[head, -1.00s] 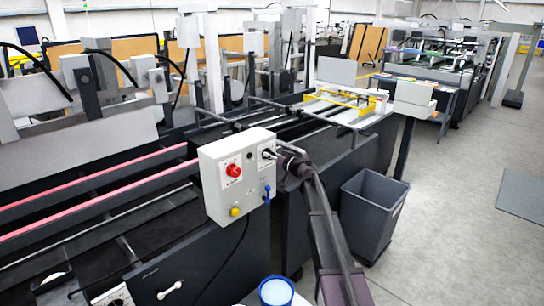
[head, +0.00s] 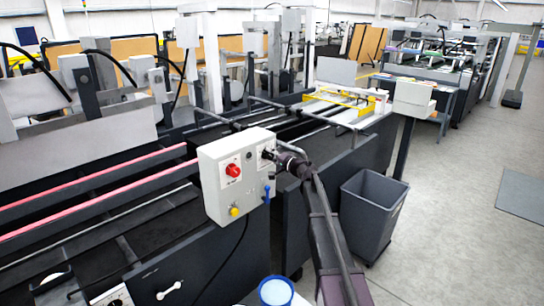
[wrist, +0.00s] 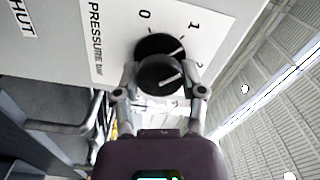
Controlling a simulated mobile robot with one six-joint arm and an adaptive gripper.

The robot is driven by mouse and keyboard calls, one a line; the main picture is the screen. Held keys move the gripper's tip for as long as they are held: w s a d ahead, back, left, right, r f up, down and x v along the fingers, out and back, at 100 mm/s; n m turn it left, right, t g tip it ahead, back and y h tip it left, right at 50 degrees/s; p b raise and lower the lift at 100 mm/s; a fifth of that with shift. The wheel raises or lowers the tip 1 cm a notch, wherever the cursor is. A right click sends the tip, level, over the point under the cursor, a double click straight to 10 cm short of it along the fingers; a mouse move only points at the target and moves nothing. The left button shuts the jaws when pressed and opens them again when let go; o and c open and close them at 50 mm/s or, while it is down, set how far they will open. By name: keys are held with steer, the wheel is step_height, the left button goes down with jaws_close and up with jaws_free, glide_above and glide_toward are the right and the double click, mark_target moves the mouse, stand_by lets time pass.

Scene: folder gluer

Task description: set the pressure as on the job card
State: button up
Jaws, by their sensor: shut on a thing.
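The pressure knob (wrist: 160,74) is black and round with a white pointer line. In the wrist view the line points to the right, roughly between the 1 and the 2. Its white plate (wrist: 110,30) reads PRESSURE bar, with 0, 1 and 2 around the knob; the lower marks are partly hidden. My gripper (wrist: 160,84) is shut on the knob, one finger on each side. In the head view my gripper (head: 270,156) meets the right side of the grey control box (head: 215,192). I cannot make out a job card.
The box also carries a red button (head: 233,170), a yellow button (head: 235,211) and a blue lever (head: 267,194). A grey bin (head: 372,215) stands right of my arm. A blue-rimmed container (head: 276,291) is at the bottom. The floor at the right is open.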

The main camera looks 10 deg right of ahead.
steer(key=m, duration=0.5)
steer(key=shift+w+m, duration=0.15)
steer(key=shift+m, duration=0.15)
steer(key=m, duration=0.5)
steer(key=shift+f+m, duration=0.1)
steer(key=shift+m, duration=0.2)
steer(key=m, duration=0.5)
steer(key=shift+a+f+m, duration=0.1)
steer(key=shift+m, duration=2.4)
steer(key=o, duration=1.2)
steer(key=shift+c, duration=0.2)
steer(key=shift+s, duration=0.35)
